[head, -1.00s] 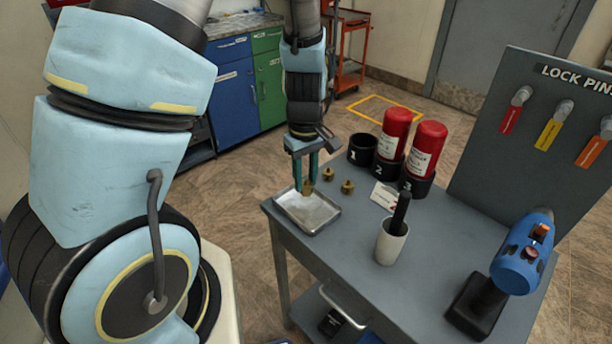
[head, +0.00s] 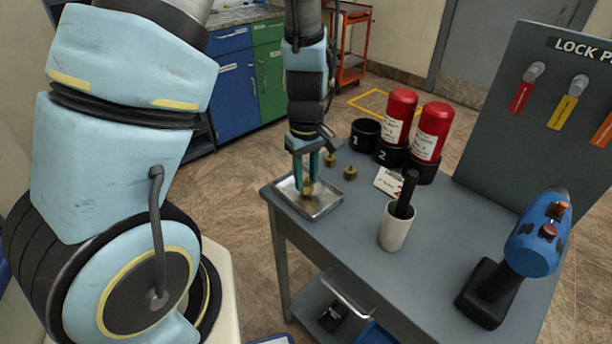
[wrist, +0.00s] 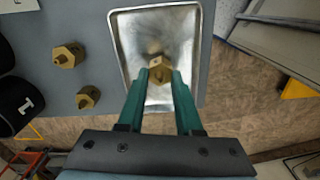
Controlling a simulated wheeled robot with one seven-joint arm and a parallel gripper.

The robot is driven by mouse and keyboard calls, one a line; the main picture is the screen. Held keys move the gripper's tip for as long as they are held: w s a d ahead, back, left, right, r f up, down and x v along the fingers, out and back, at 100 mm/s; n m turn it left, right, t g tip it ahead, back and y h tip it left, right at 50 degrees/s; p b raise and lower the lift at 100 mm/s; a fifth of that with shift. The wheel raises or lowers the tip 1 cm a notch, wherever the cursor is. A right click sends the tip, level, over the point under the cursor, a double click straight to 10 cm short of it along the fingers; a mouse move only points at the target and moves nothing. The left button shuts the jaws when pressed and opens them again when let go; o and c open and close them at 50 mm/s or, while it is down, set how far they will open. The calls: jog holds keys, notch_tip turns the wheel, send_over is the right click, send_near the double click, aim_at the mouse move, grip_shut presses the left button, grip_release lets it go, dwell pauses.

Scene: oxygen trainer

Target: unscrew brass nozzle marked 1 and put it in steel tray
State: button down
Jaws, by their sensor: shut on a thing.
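My gripper (head: 307,182) points down over the steel tray (head: 326,206) at the table's near left corner. Its green fingers are shut on a brass nozzle (head: 308,189). In the wrist view the nozzle (wrist: 159,68) sits between the fingertips, within the tray's outline (wrist: 113,40). I cannot tell whether it touches the tray floor. No number can be read on it. Two more brass nozzles stand on the table beside the tray, one nearer (head: 350,172) and one farther (head: 330,160).
Black holder 1 (head: 364,136) is empty; red cylinders (head: 401,115) stand in the holders beside it. A white cup (head: 396,230) with a black-handled item, a card (head: 388,182) and a blue drill (head: 535,245) occupy the table. A lock-pin panel (head: 510,120) stands at right.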

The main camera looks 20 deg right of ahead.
jog(key=shift+f, duration=0.45)
jog(key=c, duration=0.5)
grip_release()
notch_tip(320, 180, up, 11)
jog(key=shift+b, duration=0.4)
jog(key=a+r+m+t, duration=0.1)
jog(key=a+m, duration=0.3)
jog(key=a, duration=1.7)
jog(key=shift+w+a+r+m+t, duration=0.3)
jog(key=shift+r, duration=0.2)
